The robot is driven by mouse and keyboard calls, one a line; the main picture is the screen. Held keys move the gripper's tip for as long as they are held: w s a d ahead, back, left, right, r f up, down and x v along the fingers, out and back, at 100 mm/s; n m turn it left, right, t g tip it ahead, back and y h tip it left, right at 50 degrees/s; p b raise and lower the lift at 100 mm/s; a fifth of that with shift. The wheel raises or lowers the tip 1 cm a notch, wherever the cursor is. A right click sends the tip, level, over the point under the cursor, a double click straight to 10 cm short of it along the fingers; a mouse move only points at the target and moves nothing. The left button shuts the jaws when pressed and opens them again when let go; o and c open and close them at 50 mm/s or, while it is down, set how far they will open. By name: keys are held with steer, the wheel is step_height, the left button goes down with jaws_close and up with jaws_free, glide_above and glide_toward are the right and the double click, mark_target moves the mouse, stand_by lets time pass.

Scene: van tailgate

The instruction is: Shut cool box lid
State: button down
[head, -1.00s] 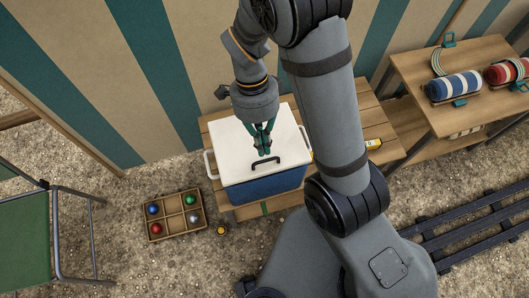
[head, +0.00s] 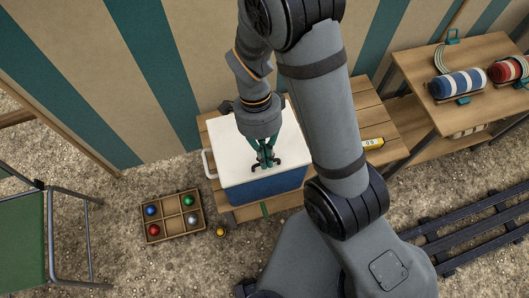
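The cool box has a blue body (head: 265,191) and a white lid (head: 236,158) that looks flat on top of it. A white side handle (head: 208,164) shows at its left. A dark handle (head: 279,163) stands near the lid's front edge. My gripper (head: 265,161) points down with its green fingers right at this handle, overlapping its middle. The view is too small to tell whether the fingers are spread or shut on it.
The box stands on a slatted wooden bench (head: 368,112). A yellow device (head: 373,143) lies on the bench at right. A divided tray (head: 174,229) with coloured balls and a small yellow-topped item (head: 220,232) are on the gravel. A table (head: 440,112) with rolled blankets stands right; a green chair (head: 22,240) left.

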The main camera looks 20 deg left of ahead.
steer(key=shift+s+d+f, duration=0.1)
steer(key=shift+f, duration=0.4)
steer(key=shift+s+d+r, duration=0.1)
steer(key=shift+r, duration=0.05)
steer(key=shift+r+p, duration=0.25)
steer(key=shift+p, duration=0.05)
steer(key=s+p+v, duration=0.1)
steer(key=p+v, duration=0.3)
steer(key=v, duration=0.9)
steer(key=shift+d+r+p, duration=0.35)
steer(key=shift+r+p, duration=0.05)
steer(key=shift+r, duration=0.15)
steer(key=shift+w+f, duration=0.1)
